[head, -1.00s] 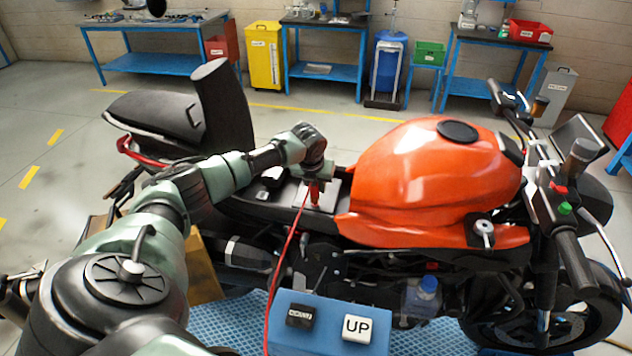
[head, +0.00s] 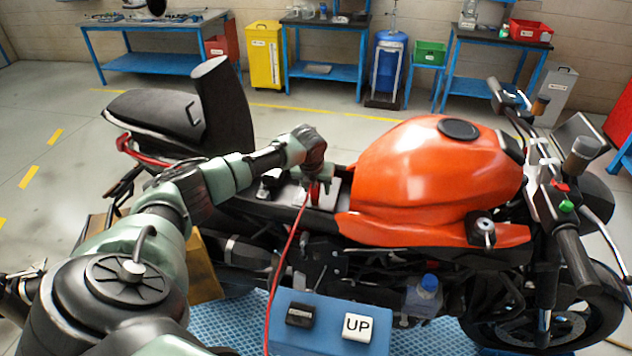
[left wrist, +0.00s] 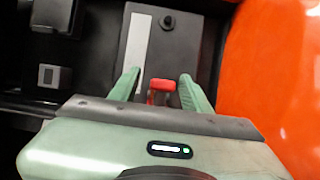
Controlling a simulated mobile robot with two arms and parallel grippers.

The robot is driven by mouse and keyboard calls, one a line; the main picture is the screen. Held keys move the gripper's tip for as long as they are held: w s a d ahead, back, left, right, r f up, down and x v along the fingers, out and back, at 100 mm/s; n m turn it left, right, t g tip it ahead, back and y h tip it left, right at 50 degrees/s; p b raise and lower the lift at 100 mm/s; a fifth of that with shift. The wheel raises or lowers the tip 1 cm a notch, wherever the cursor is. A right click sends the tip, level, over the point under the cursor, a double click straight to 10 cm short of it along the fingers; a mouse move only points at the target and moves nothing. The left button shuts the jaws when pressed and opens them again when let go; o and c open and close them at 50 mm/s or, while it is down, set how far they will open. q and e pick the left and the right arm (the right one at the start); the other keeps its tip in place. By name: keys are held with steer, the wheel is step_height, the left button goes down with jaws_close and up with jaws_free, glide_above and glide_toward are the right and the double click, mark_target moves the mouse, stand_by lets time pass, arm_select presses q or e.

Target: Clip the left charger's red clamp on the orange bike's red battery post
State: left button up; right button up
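The orange bike (head: 430,185) stands across the middle of the head view. Its grey battery (head: 330,192) shows in the open bay behind the tank, and fills the upper middle of the left wrist view (left wrist: 190,48). A black post (left wrist: 168,21) stands at its far end. The red clamp (left wrist: 161,88) is at the battery's near end, between the fingers of my left gripper (left wrist: 158,76). These fingers are spread, with gaps on both sides of the clamp. The red post is hidden, so I cannot tell the clamp's grip on it. My right gripper is out of view.
A red cable (head: 286,255) runs from the clamp down past a blue box (head: 330,318) with a black block and a white "UP" block. The orange tank (left wrist: 270,70) is close on the right of my left gripper. Benches stand along the back wall.

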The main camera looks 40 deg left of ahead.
arm_select(q)
steer(key=shift+r, duration=0.1)
steer(key=b+v, duration=0.2)
steer(key=v, duration=0.4)
steer(key=shift+s+d+r, duration=0.1)
steer(key=shift+s+r, duration=0.15)
steer(key=shift+r, duration=0.1)
steer(key=shift+s+d+r, duration=0.1)
steer(key=shift+s+r, duration=0.05)
steer(key=shift+r, duration=0.3)
steer(key=shift+s+f, duration=0.1)
